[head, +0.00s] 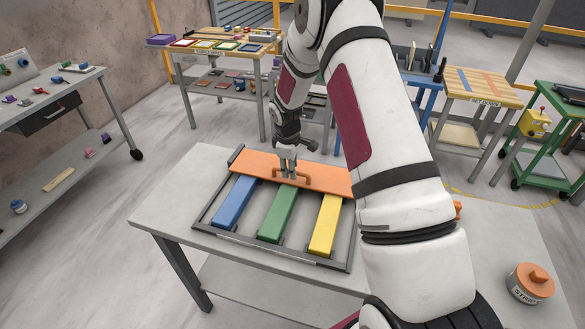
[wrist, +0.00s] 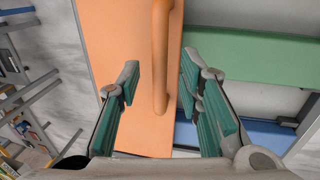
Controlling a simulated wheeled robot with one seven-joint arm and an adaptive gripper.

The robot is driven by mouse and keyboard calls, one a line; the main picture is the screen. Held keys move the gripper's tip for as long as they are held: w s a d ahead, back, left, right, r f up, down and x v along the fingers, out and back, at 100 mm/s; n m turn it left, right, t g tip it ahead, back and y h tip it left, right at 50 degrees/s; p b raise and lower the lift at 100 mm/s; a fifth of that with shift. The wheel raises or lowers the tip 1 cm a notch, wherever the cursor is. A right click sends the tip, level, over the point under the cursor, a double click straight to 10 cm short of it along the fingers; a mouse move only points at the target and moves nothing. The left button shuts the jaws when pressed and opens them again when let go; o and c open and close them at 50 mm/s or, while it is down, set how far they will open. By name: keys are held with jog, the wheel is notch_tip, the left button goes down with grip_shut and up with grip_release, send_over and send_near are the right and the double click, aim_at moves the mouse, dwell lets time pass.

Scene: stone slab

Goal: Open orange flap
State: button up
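The orange flap (head: 328,179) is a wide flat panel along the back of a dark frame on the grey table, covering the far ends of the coloured bars. Its orange bar handle (head: 305,184) stands near its front edge. My gripper (head: 287,174) points down at the handle. In the wrist view, my gripper (wrist: 160,80) is open, with one finger on each side of the handle (wrist: 161,45) and visible gaps between. The flap (wrist: 105,30) lies beneath the fingers. Part of the handle is hidden behind my gripper in the head view.
Blue (head: 234,202), green (head: 277,214) and yellow (head: 326,224) bars lie in the frame (head: 260,243) in front of the flap. The table's left front (head: 165,213) is clear.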

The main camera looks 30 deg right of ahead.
jog(key=shift+w+f, duration=0.1)
jog(key=shift+f, duration=0.3)
grip_shut()
jog(key=shift+d, duration=0.15)
